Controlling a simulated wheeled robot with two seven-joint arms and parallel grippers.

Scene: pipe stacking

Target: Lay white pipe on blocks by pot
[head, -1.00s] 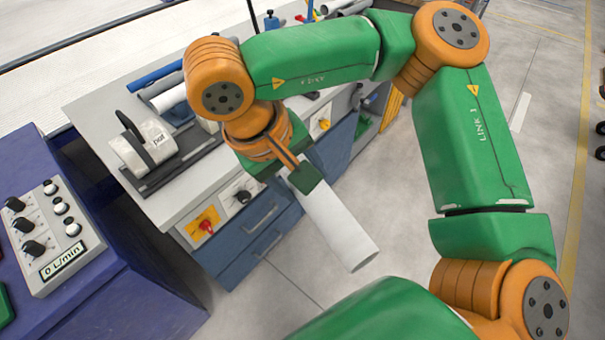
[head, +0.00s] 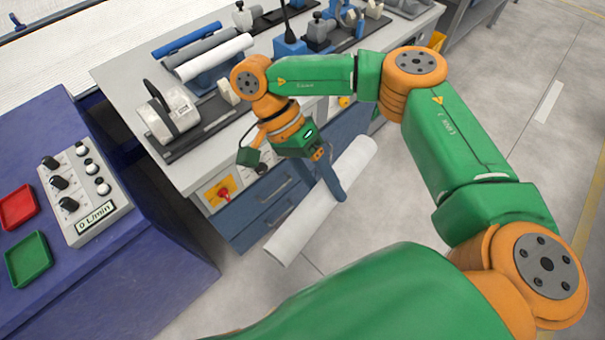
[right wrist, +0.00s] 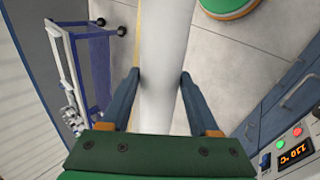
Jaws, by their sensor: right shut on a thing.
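A long white pipe (head: 320,205) is held in my right gripper (head: 330,178), in front of the bench and clear of its top, slanting from lower left to upper right. In the right wrist view the pipe (right wrist: 160,60) runs between the two fingers of the right gripper (right wrist: 160,77), which is shut on it. The white pot unit (head: 172,112) stands on the bench to the left. Behind it, blue, grey and white tubes lie side by side on blue supports (head: 208,84), partly hidden. A small pale block (head: 228,92) is beside the pot unit. My left gripper is not in view.
The grey bench top (head: 122,72) has fittings and clamps at its far end (head: 325,28). Blue drawers (head: 270,205) face the pipe. A blue cabinet (head: 130,255) with a control box (head: 85,195) and red and green trays stands left. The floor right is open.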

